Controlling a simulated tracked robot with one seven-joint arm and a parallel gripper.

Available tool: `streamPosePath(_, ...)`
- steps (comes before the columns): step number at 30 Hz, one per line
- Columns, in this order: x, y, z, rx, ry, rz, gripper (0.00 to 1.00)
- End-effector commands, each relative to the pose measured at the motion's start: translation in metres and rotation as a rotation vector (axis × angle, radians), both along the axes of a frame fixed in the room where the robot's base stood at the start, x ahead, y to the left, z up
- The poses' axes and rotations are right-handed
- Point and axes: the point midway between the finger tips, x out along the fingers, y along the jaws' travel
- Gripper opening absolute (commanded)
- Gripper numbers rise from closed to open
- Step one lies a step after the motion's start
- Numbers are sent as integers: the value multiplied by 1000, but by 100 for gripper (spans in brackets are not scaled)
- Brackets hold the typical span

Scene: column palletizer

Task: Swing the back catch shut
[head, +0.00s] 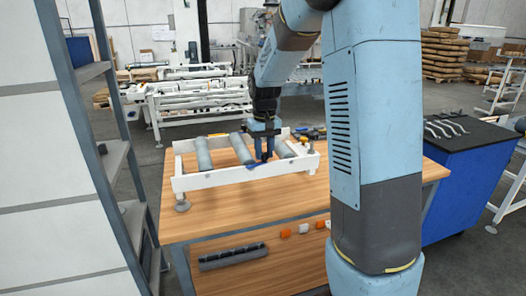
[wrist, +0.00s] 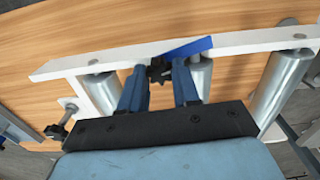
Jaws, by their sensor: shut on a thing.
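A white roller frame (head: 240,176) with grey rollers stands on the wooden table. My gripper (head: 263,157) reaches down at the near long rail, right of the frame's middle. In the wrist view my gripper (wrist: 161,72) has its two blue fingers on either side of a black star knob (wrist: 158,70), and is shut on it. A blue catch bar (wrist: 190,48) lies by the knob, at an angle across the white rail (wrist: 235,42). The catch also shows as a small blue piece in the head view (head: 256,165). The fingers partly hide the knob and roller behind.
A small orange piece (head: 217,135) shows at the far rail. Dark tools (head: 308,134) lie behind the frame at right. A grey shelf rack (head: 113,150) stands close at left, and a blue cabinet (head: 468,180) at right.

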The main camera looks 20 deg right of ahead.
Motion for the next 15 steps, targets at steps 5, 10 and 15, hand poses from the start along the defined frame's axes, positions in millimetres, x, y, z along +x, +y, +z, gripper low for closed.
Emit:
streamPosePath(5,0,0,0,0,-1,-119,1)
streamPosePath(10,0,0,0,0,-1,-200,1)
streamPosePath(15,0,0,0,0,-1,-248,1)
